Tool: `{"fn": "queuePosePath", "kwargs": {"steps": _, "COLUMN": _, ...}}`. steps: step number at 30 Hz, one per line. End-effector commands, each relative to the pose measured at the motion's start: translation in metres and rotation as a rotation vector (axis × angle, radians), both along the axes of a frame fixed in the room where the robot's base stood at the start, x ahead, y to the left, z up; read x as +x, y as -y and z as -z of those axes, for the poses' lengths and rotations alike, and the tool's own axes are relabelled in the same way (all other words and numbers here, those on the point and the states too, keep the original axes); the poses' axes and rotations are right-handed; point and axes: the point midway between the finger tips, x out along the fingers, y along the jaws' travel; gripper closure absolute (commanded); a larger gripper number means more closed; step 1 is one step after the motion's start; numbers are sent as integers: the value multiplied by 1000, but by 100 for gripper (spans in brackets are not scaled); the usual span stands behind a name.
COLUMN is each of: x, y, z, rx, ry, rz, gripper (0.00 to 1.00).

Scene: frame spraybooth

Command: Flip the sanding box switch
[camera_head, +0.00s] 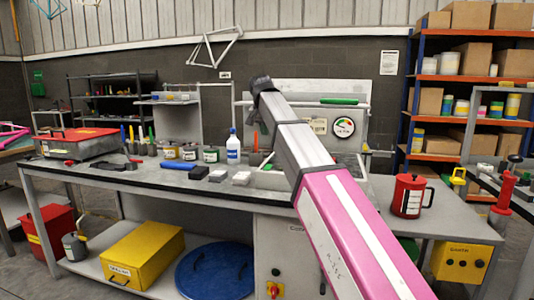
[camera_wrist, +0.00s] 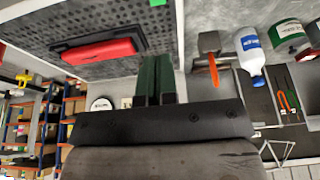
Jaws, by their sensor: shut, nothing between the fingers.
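My gripper (camera_wrist: 156,62) shows in the wrist view as two dark green fingers held together with nothing between them. They lie over a grey perforated top (camera_wrist: 35,35) that looks like part of the sanding box. In the head view, my arm covers the middle of the bench and hides part of the box. I cannot tell whether this switch belongs to the sanding box. My gripper is well above it.
A white bottle (camera_head: 233,147) and several jars stand left on the bench. A red can (camera_head: 408,195) stands right. A yellow control box (camera_head: 462,263) hangs below it. A gauge (camera_head: 343,127) is on the back panel.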

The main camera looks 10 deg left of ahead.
Motion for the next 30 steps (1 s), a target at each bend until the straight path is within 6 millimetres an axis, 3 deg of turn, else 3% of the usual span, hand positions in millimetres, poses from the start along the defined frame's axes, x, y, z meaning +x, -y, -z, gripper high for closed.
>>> {"fn": "queuePosePath", "kwargs": {"steps": 14, "x": 4, "y": 1, "z": 9, "rx": 0, "ry": 0, "rz": 0, "gripper": 100}}
{"fn": "queuePosePath", "kwargs": {"steps": 30, "x": 35, "y": 5, "z": 95, "rx": -1, "ry": -1, "rz": 0, "gripper": 100}}
